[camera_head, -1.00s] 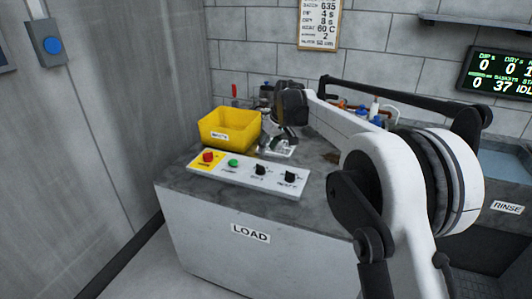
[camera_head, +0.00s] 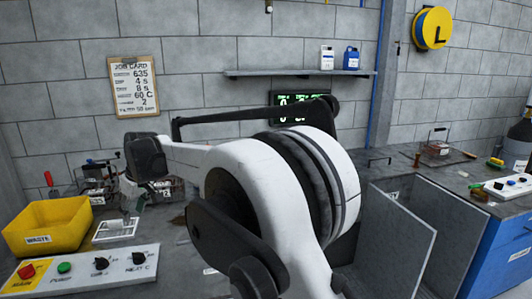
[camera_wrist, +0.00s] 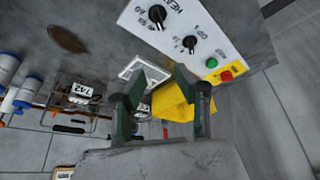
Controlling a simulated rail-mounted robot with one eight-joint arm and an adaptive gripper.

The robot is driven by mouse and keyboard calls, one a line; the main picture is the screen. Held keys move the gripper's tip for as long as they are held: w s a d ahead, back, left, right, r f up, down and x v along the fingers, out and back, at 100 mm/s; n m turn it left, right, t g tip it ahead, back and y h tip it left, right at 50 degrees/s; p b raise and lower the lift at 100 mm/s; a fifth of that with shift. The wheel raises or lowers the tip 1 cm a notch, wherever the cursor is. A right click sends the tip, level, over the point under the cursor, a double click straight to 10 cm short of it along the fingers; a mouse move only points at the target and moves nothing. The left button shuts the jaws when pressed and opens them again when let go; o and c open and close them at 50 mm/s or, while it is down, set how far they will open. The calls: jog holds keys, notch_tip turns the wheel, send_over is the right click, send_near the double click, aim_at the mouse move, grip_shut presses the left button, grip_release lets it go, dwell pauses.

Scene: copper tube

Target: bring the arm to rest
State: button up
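My arm stretches across the middle of the head view, with its white and black links in front of the bench. My gripper shows in the wrist view (camera_wrist: 160,82), its two green fingers spread with a gap between the tips. Nothing is held between them. The fingers hang over the bench near a white tray (camera_wrist: 141,72) and the yellow bin (camera_wrist: 172,104). In the head view the gripper's fingers are small and hard to make out, below the black wrist near the white tray (camera_head: 116,230).
A yellow waste bin (camera_head: 48,225) and a control panel (camera_head: 82,270) with knobs and buttons sit on the bench at left. Wire baskets (camera_head: 100,182) stand behind. A job card (camera_head: 134,86) and shelf (camera_head: 300,73) are on the wall. A second bench (camera_head: 440,180) is at right.

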jog(key=d+r+m, duration=0.1)
jog(key=d+r, duration=0.2)
jog(key=d, duration=0.3)
jog(key=d+r+m+t, duration=0.1)
jog(key=d+r, duration=0.2)
jog(key=d, duration=0.3)
jog(key=d+r+m, duration=0.1)
jog(key=d+r, duration=0.2)
jog(key=d, duration=0.3)
jog(key=s+d+r+m+t+h+p, duration=0.15)
jog(key=s+d, duration=0.25)
jog(key=d, duration=0.6)
jog(key=s+d+r+m+t, duration=0.15)
jog(key=s+d, duration=0.25)
jog(key=d, duration=0.5)
jog(key=s+d+f+m+h, duration=0.1)
jog(key=s+d+f+m, duration=0.1)
jog(key=s+d, duration=0.5)
jog(key=s+d+f+m+h, duration=0.1)
jog(key=s+d+f+m, duration=0.2)
jog(key=s+d, duration=0.5)
jog(key=s+d+f+m+t+h, duration=0.1)
jog(key=s+d+f+m, duration=0.1)
jog(key=s+d, duration=0.6)
jog(key=shift+s+d+f+m+p, duration=0.2)
jog(key=shift+d+f+m+p, duration=0.15)
jog(key=shift+f, duration=0.55)
